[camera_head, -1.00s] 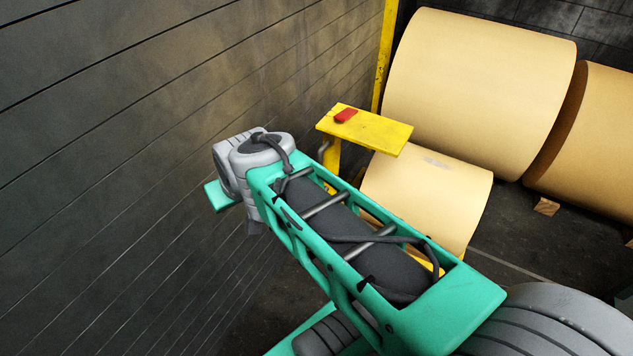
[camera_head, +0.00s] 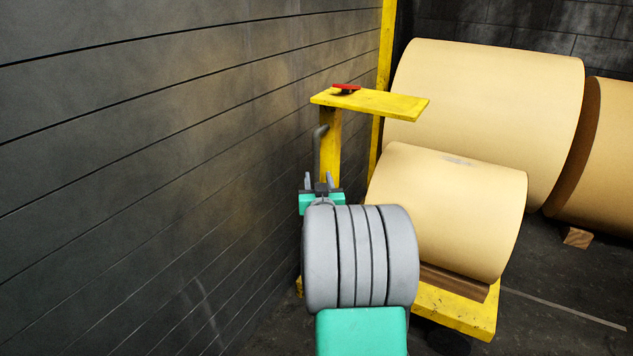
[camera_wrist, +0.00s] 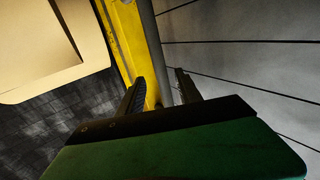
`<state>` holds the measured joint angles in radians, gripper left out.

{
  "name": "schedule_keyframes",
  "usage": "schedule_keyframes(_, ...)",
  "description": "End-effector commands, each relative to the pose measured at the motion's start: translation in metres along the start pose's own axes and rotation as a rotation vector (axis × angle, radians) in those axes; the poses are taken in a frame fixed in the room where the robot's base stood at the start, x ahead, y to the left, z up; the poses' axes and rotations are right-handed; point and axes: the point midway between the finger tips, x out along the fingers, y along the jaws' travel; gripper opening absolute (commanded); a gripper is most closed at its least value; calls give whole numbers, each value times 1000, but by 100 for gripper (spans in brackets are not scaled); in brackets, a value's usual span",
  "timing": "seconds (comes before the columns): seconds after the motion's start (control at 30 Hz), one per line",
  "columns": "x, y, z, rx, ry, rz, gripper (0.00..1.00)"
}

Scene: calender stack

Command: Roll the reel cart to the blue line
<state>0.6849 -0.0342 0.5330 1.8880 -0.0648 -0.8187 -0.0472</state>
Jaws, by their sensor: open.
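The reel cart has a yellow deck (camera_head: 455,308), a yellow post (camera_head: 330,145) and a grey handle bar (camera_head: 318,150) beside the wall. A tan paper reel (camera_head: 455,210) lies on the deck. My gripper (camera_head: 321,182) is open at the lower part of the handle bar. In the wrist view the grey bar (camera_wrist: 148,35) runs down between the two dark fingers of my gripper (camera_wrist: 160,78), with the yellow post (camera_wrist: 128,35) just behind. I cannot tell whether a finger touches the bar. No blue line is in view.
A dark panelled wall (camera_head: 150,170) stands close on the left. A yellow shelf (camera_head: 385,104) with a red object (camera_head: 346,87) tops the post. Large reels (camera_head: 485,110) fill the back, one near a wooden chock (camera_head: 577,237). Open floor (camera_head: 560,290) lies at right.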

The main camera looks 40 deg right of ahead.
Motion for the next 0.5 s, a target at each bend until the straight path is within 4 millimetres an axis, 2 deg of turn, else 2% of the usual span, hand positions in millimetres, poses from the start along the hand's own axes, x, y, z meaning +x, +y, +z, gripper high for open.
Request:
schedule_keyframes(0.1, 25, -1, 3, 0, -1, -1, 41)
schedule_keyframes(0.23, 47, -1, 3, 0, -3, -1, 41)
schedule_keyframes(0.37, 58, -1, 2, 0, -3, -1, 41)
schedule_keyframes(0.5, 59, -1, 0, 0, -4, -1, 41)
